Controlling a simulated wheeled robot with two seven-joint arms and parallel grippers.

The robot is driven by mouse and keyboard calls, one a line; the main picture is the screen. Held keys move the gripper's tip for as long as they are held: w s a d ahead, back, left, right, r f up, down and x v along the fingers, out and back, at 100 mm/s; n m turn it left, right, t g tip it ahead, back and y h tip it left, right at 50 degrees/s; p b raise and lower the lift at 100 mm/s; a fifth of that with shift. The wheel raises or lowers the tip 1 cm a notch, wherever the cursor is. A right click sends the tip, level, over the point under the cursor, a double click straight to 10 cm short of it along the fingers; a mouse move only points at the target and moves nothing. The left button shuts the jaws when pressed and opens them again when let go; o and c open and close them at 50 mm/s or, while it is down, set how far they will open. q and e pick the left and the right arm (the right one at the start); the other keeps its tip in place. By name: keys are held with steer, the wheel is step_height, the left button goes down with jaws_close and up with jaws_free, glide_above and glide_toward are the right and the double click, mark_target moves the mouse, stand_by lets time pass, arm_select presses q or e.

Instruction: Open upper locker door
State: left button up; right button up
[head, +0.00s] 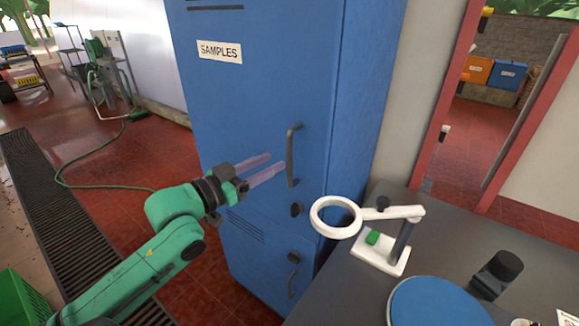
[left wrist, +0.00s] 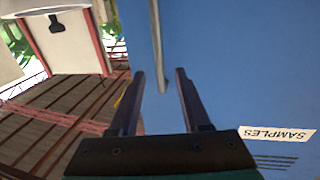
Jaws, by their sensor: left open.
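The blue locker (head: 265,70) stands upright in the middle, with a white SAMPLES label (head: 219,51) on its upper door. The upper door is shut. Its grey vertical handle (head: 292,155) is on the door's right side, with a dark knob (head: 296,209) below it. My left gripper (head: 277,167) is open and empty, its fingers pointing at the handle from the left. In the left wrist view the handle (left wrist: 157,45) runs down between and beyond the two open fingertips (left wrist: 160,75). I cannot tell whether they touch it. My right gripper is not in view.
A lower locker door has its own handle (head: 293,272). A grey bench (head: 450,235) on the right holds a white ring magnifier (head: 337,216) and a blue round plate (head: 438,302), close to the locker. A green hose (head: 95,150) lies on the red floor at left.

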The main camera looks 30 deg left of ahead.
mark_target(288, 154)
arm_select(q)
steer(key=shift+w+d+f+b, duration=0.25)
steer(key=shift+w+b, duration=0.15)
steer(key=shift+b, duration=0.2)
steer(key=p+x, duration=0.1)
steer(key=x, duration=0.1)
steer(key=r+p+x, duration=0.1)
steer(key=p+x, duration=0.1)
steer(key=x, duration=0.1)
steer(key=shift+w+a, duration=0.1)
steer(key=shift+w, duration=0.1)
steer(key=shift+w+d+f, duration=0.2)
steer(key=shift+w+d, duration=0.05)
steer(key=shift+w, duration=0.05)
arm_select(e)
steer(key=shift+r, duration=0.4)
arm_select(q)
steer(key=shift+c, duration=0.4)
jaws_close()
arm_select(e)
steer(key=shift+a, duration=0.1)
